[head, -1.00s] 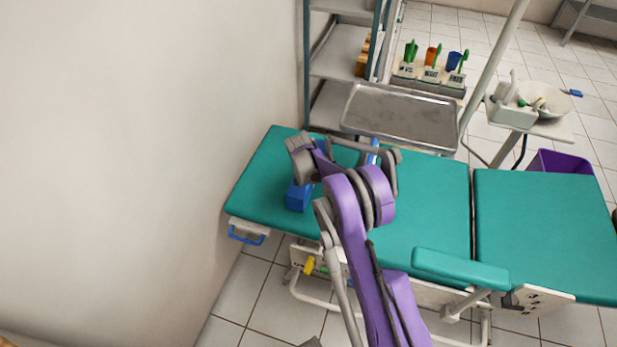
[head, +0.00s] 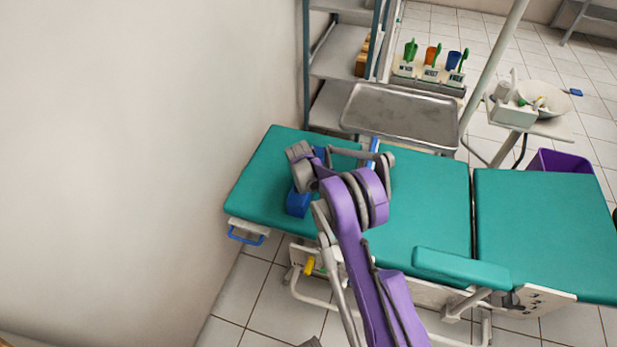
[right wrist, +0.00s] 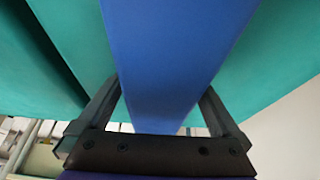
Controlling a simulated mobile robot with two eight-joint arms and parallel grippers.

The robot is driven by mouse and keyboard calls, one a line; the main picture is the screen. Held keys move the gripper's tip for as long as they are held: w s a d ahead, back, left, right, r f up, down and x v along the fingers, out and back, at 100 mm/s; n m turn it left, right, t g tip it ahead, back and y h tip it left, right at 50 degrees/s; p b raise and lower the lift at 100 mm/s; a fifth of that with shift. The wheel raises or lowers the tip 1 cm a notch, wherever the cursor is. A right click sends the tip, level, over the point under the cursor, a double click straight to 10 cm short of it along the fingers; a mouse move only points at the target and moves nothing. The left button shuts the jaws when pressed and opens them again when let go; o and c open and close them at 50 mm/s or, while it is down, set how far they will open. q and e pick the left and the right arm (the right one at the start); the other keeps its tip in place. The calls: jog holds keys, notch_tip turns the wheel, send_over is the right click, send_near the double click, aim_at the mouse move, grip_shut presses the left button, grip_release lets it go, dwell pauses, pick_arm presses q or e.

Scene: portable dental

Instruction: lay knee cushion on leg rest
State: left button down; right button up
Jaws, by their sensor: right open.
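The blue knee cushion (head: 298,203) is on the teal leg rest (head: 258,185), the left-hand section of the couch, in the head view. My purple and grey right arm hides much of it. In the right wrist view the cushion (right wrist: 180,50) runs away from the camera as a broad blue block, with teal padding on both sides. My right gripper (right wrist: 163,92) is open, with one finger on each side of the cushion's near end. I cannot tell whether the fingers touch it. My left gripper is not in view.
The wider couch section (head: 430,200) lies to the right, with a padded armrest (head: 460,268) at its front. A metal tray (head: 400,115) stands behind the couch, beside a shelf rack (head: 338,55). A wall (head: 150,150) closes the left side.

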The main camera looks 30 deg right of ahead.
jog(key=p+v, duration=0.1)
jog(key=v, duration=1.1)
jog(key=s+a+r+n+t+y, duration=0.1)
jog(key=s+a+r+n, duration=0.2)
jog(key=s+a+r, duration=0.4)
jog(key=s+a+r+n+y, duration=0.15)
jog(key=s+a+r, duration=0.3)
jog(key=s, duration=0.45)
jog(key=s+a+n, duration=0.2)
jog(key=s+a, duration=0.1)
jog(key=s, duration=0.6)
jog(key=s+a+f+n, duration=0.1)
jog(key=s+a+n, duration=0.2)
jog(key=s, duration=0.6)
jog(key=shift+t+y, duration=0.4)
jog(key=shift+y, duration=0.05)
jog(key=shift+s+n, duration=0.1)
jog(key=shift+n, duration=0.15)
jog(key=shift+c, duration=0.2)
